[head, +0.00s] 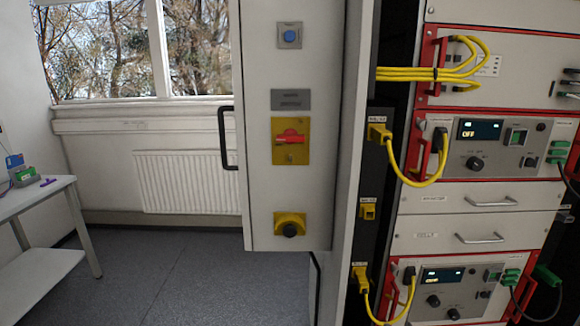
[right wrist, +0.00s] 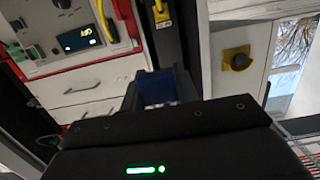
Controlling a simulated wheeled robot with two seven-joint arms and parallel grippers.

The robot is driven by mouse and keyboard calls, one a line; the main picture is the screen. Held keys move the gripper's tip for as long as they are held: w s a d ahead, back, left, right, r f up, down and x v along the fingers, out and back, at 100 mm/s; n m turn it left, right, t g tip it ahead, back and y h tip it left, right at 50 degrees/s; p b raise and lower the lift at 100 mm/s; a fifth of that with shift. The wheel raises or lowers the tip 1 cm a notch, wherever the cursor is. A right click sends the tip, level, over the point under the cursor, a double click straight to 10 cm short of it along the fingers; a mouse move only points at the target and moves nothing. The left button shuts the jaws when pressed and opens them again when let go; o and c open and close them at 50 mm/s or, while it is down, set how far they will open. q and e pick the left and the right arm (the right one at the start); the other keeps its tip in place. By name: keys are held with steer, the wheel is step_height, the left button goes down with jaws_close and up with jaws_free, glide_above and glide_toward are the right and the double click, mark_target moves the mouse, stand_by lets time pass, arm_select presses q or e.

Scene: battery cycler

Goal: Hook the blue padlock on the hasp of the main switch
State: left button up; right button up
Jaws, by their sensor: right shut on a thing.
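The main switch (head: 291,138) is a red rotary handle on a yellow plate, on the grey cabinet front in the head view. A small detail below the handle may be the hasp; it is too small to make out. No padlock hangs there. In the right wrist view my right gripper (right wrist: 158,78) is shut on a blue thing (right wrist: 157,90), seen between its dark fingers. It is likely the blue padlock, but its shackle cannot be made out. Neither gripper shows in the head view.
The cabinet has a blue button (head: 290,35), a yellow-backed black knob (head: 290,226) and a handle (head: 226,138). A rack (head: 480,200) with yellow cables stands right. A white table (head: 40,195) at left bears small blue, green and purple items. Floor is clear between.

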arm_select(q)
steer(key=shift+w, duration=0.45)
arm_select(e)
steer(key=shift+w+r, duration=0.15)
steer(key=shift+r, duration=0.45)
steer(key=shift+w+r, duration=0.15)
steer(key=shift+r, duration=0.4)
